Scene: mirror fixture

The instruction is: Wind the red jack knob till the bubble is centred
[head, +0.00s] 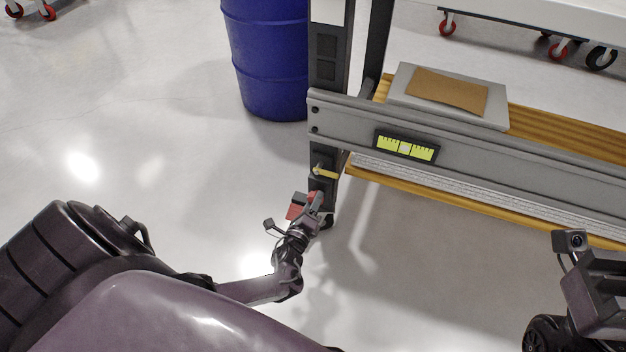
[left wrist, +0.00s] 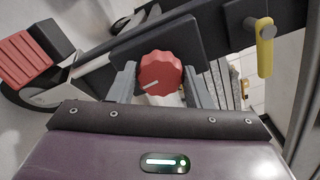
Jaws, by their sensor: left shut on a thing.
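The red jack knob (left wrist: 160,74) is scalloped and has a white line pointing to the lower left in the left wrist view. My left gripper (left wrist: 161,86) is shut on it, one grey finger on each side. In the head view my left gripper (head: 317,203) is low on the grey post, and I cannot clearly make out the knob there. The level vial (head: 421,152) is yellow-green in a black housing on the grey beam (head: 480,152). Its pale bubble (head: 404,148) lies near the middle; its exact offset is too small to tell. My right wrist shows at the lower right, fingers not visible.
A yellow-handled lever (left wrist: 266,50) sticks out beside the knob; it also shows in the head view (head: 326,173). A red ribbed block (left wrist: 27,58) lies left of the knob. A blue drum (head: 268,60) stands behind.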

